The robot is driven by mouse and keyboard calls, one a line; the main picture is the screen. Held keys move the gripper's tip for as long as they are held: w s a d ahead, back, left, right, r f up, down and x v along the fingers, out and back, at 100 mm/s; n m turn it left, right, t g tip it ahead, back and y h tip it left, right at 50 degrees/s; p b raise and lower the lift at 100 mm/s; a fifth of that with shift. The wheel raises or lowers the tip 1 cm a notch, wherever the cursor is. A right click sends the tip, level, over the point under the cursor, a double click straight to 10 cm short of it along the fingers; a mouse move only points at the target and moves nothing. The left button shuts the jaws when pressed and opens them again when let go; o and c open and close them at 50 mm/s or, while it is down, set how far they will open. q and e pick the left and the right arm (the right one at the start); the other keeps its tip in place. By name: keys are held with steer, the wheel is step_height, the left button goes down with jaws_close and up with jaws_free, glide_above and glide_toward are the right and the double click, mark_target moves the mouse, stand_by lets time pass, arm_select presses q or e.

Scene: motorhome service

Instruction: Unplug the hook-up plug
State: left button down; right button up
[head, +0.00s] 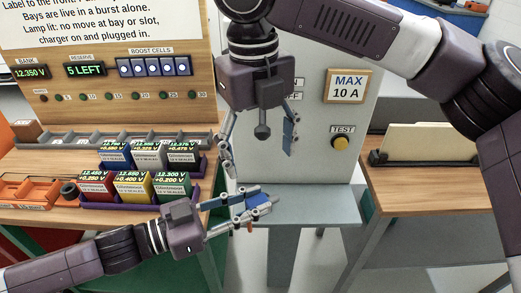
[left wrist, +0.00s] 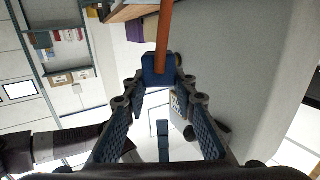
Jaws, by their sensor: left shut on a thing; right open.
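The hook-up plug shows in the left wrist view as a blue block (left wrist: 158,69) with an orange cable (left wrist: 163,35) running up from it. My left gripper (left wrist: 160,80) is shut on it, one finger on each side. In the head view my left gripper (head: 256,203) is low, in front of the white cabinet (head: 325,160) and over a grey ledge, with a bit of blue at its tips. Whether the plug touches a socket is hidden. My right gripper (head: 258,165) hangs above it, open and empty, pointing down before the cabinet.
The cabinet carries a yellow TEST button (head: 340,142) and a MAX 10 A sign (head: 348,86). Cell packs (head: 133,187) stand in trays on the left bench. A file holder (head: 420,158) stands on the right table. The grey ledge (head: 310,212) is clear at its right.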

mark_target(263, 199)
steer(key=f, duration=1.2)
steer(key=shift+w+d, duration=0.15)
steer(key=shift+d, duration=0.2)
steer(key=shift+c, duration=0.2)
steer(key=c, duration=1)
arm_select(q)
steer(key=c, duration=1.5)
jaws_free()
arm_select(e)
steer(key=shift+c, duration=1)
arm_select(q)
steer(key=shift+a, duration=0.15)
